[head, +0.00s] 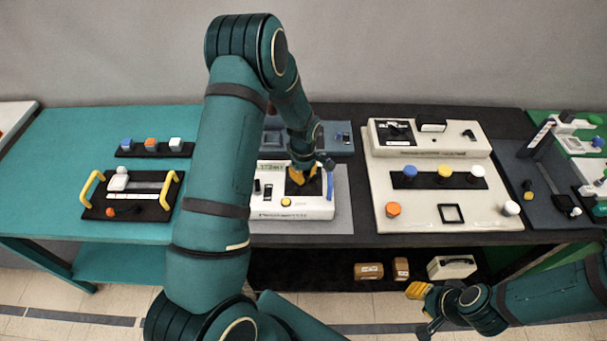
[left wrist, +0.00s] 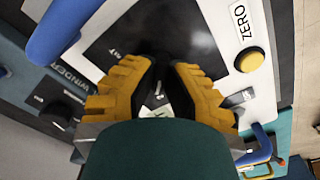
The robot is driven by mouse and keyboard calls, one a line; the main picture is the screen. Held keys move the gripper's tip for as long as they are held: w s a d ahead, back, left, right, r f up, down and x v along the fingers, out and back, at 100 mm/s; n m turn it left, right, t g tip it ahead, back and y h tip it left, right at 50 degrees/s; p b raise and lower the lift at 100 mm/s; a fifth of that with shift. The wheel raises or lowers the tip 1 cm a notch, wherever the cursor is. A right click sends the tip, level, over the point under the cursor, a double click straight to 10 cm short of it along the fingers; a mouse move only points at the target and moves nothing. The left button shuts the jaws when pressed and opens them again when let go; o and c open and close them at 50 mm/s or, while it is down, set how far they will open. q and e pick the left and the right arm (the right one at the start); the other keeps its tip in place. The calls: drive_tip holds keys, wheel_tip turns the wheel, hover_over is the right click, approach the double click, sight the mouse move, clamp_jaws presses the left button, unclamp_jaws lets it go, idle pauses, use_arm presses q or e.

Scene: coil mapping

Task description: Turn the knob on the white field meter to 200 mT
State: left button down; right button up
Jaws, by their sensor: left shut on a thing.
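The white field meter (head: 268,211) stands on a grey mat in the middle of the table, partly behind my left arm. Its small display (head: 271,168) has lettering too small to read surely. My left gripper (head: 302,175) points down over the meter's black panel, its yellow fingers shut on the dark knob (left wrist: 155,66). In the left wrist view the fingers flank the knob and hide most of it and the scale around it. The meter's yellow ZERO button (left wrist: 249,60) shows to the right. My right gripper (head: 428,308) is low at the right, away from the meter; its opening is unclear.
A blue handle (head: 330,186) rises at the meter's right edge. A grey-blue device marked WINDER (head: 337,139) stands behind it. Left is a black tray (head: 133,212) with yellow handles; right, a beige panel (head: 470,219) with coloured knobs. Boxes (head: 369,271) sit on the shelf below.

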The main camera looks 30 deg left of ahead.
idle(0.3)
use_arm(q)
drive_tip(key=m+b, duration=0.2)
drive_tip(key=m, duration=0.1)
drive_tip(key=shift+f+m, duration=0.15)
drive_tip(key=shift+m, duration=0.15)
drive_tip(key=m+b, duration=0.2)
drive_tip(key=m, duration=0.3)
drive_tip(key=m+b, duration=0.1)
drive_tip(key=m, duration=0.3)
drive_tip(key=shift+m, duration=0.4)
drive_tip(key=m+b, duration=0.1)
drive_tip(key=m, duration=0.3)
drive_tip(key=shift+s, duration=0.1)
drive_tip(key=shift+m, duration=0.4)
drive_tip(key=c, duration=1)
unclamp_jaws()
